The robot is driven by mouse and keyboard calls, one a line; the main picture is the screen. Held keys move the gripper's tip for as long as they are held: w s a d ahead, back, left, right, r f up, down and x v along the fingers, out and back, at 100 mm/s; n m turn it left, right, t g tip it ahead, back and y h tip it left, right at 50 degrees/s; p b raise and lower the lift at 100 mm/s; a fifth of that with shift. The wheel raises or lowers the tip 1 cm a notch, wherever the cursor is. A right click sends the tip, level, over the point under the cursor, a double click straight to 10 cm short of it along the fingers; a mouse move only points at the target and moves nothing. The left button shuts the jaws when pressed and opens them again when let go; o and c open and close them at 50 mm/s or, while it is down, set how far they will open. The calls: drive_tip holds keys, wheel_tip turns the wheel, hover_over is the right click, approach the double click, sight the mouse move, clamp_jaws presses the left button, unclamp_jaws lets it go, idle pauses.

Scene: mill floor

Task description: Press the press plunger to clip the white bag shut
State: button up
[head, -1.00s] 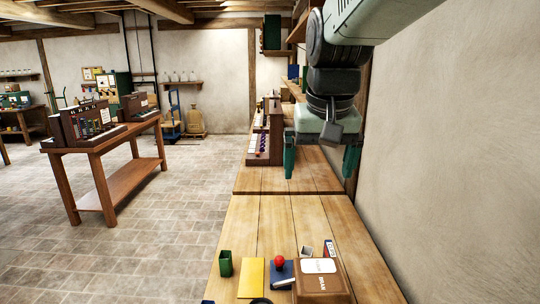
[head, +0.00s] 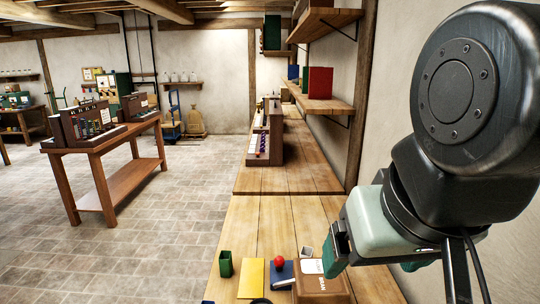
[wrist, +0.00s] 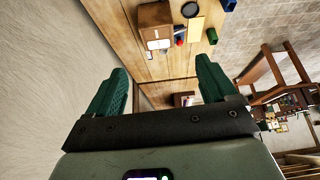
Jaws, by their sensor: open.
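A round red knob (head: 279,261), which looks like the press plunger, stands at a dark blue base (head: 283,275) on the near bench; it also shows in the wrist view (wrist: 180,42). My gripper (head: 372,268) is open and empty, above and to the right of the knob, near the wall. Its two green fingers stand wide apart in the wrist view (wrist: 162,66). A brown box (head: 322,288) marked BRAN, with a white patch on it, is right of the knob, partly behind a finger. I cannot make out a separate white bag.
A wooden shelf (head: 328,105) juts from the right wall. The bench beyond (head: 285,210) is mostly clear.

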clamp_jaws()
idle(0.3)
idle(1.1)
